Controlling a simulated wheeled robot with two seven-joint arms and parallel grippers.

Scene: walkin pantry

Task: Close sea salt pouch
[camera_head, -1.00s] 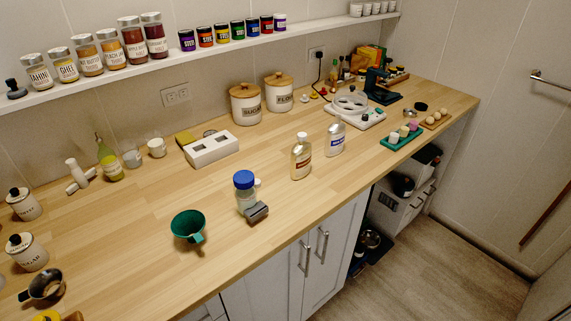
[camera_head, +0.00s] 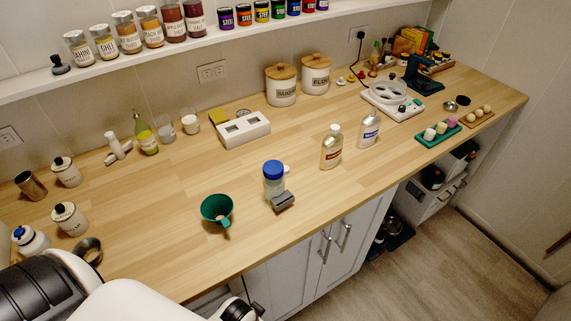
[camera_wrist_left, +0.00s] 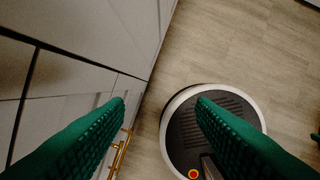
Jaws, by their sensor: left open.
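I cannot make out a sea salt pouch in either view. A clear jar with a blue lid (camera_head: 273,181) stands upright near the counter's front edge, with a small dark grey block (camera_head: 283,201) beside it. A green funnel (camera_head: 217,209) is left of the jar. My left gripper (camera_wrist_left: 160,99) is open and empty in the left wrist view, its green fingers pointing down above the floor beside the cabinets. My white left arm fills the bottom left of the head view. My right gripper is not in view.
Two bottles (camera_head: 331,148) (camera_head: 369,129) stand right of the jar. A white two-slot box (camera_head: 243,130) is behind, near lidded canisters (camera_head: 281,84). The counter's middle left is clear.

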